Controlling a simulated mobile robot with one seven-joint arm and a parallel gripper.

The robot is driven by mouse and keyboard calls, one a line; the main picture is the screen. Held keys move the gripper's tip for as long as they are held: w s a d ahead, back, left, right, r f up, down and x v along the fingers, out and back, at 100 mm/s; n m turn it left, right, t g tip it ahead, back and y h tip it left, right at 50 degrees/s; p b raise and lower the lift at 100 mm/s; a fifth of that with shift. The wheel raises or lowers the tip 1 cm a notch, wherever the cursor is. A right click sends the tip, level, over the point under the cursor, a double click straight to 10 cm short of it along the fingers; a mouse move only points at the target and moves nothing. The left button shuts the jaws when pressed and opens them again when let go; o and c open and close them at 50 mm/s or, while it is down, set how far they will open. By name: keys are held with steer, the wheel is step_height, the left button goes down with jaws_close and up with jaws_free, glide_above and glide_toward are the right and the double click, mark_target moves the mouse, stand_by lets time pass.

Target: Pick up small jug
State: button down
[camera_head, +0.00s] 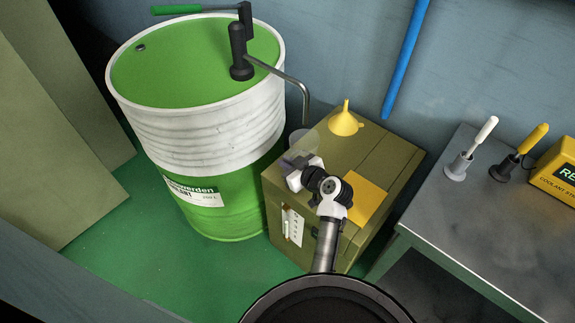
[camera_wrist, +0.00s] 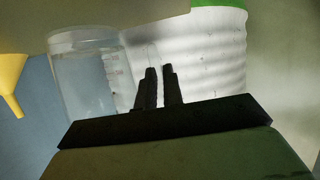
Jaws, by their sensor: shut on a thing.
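The small jug (camera_head: 303,141) is clear and see-through, at the back left corner of the olive cabinet's top in the head view. In the wrist view, which looks upside down, the jug (camera_wrist: 88,85) stands left of the fingers, with faint markings on its side. My gripper (camera_head: 297,163) is at the jug's near side. In the wrist view my gripper's two dark fingers (camera_wrist: 160,87) are close together, shut on the jug at its faint handle. The gripper partly hides the jug in the head view. I cannot tell whether its base touches the cabinet.
The olive cabinet (camera_head: 375,165) carries a yellow funnel (camera_head: 345,122) and a flat yellow piece (camera_head: 367,200). A green and white drum (camera_head: 205,140) with a pump stands close on the left. A grey bench (camera_head: 450,215) is on the right. A blue pole (camera_head: 407,58) leans behind.

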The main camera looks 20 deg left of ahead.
steer(key=shift+r+b, duration=0.55)
steer(key=shift+r, duration=3.6)
